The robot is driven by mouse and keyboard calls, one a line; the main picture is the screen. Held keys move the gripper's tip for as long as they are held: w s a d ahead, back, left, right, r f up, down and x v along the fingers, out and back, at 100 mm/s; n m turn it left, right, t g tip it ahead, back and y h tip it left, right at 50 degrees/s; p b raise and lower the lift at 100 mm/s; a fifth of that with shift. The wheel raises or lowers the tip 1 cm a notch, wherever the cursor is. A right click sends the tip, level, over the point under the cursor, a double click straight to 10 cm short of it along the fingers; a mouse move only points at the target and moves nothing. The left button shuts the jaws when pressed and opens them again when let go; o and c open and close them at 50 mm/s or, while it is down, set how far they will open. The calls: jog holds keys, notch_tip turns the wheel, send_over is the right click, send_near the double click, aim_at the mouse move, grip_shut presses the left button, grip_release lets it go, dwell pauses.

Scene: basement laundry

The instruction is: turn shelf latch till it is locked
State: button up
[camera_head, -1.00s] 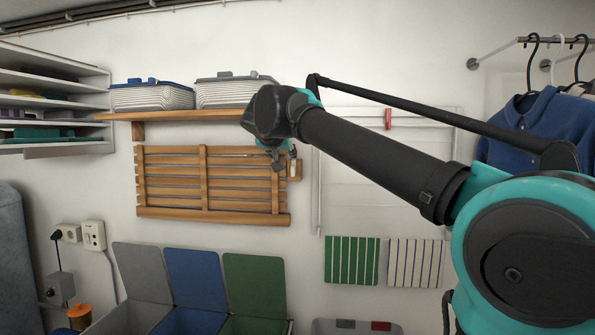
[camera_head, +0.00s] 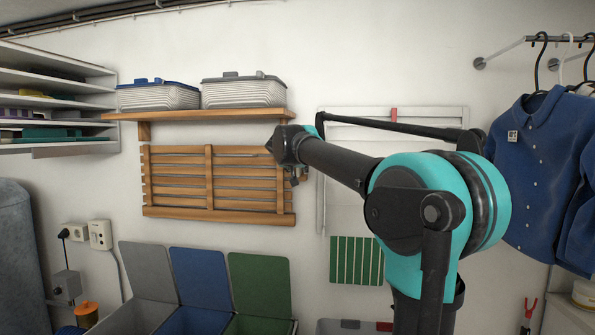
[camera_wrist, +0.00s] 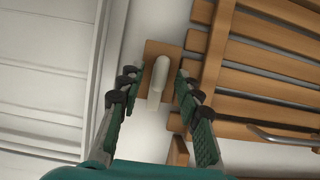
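The shelf latch is a pale grey handle (camera_wrist: 158,82) on a small square wooden plate (camera_wrist: 173,51), seen in the wrist view. The handle points down in that picture. My gripper (camera_wrist: 157,78) is open, with one dark ridged finger on each side of the handle and a visible gap on both sides. The slatted wooden folding shelf (camera_wrist: 258,70) is just right of the latch. In the head view the shelf (camera_head: 210,180) hangs flat against the wall. My gripper (camera_head: 298,178) is at its right edge, and my arm mostly hides the latch there.
A wall shelf (camera_head: 200,115) with two baskets (camera_head: 157,96) is above the slatted shelf. A white wall frame (camera_head: 322,215) is close on its right. Open sorting bins (camera_head: 262,283) stand below. A blue shirt (camera_head: 545,160) hangs at the far right.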

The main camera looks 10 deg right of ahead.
jog(key=shift+w, duration=0.1)
jog(key=shift+c, duration=0.4)
grip_shut()
jog(key=shift+w+a+f+n+t+h, duration=0.1)
jog(key=shift+a+f+n+t+h, duration=0.1)
jog(key=shift+n+h, duration=1.55)
jog(key=shift+s+a+f+n+t+h, duration=0.15)
jog(key=shift+n+h, duration=0.55)
jog(key=shift+n, duration=2)
jog(key=shift+w+a+f+n+t+h, duration=0.2)
jog(key=shift+n+h, duration=1.05)
jog(key=shift+n, duration=1)
jog(key=shift+d, duration=0.1)
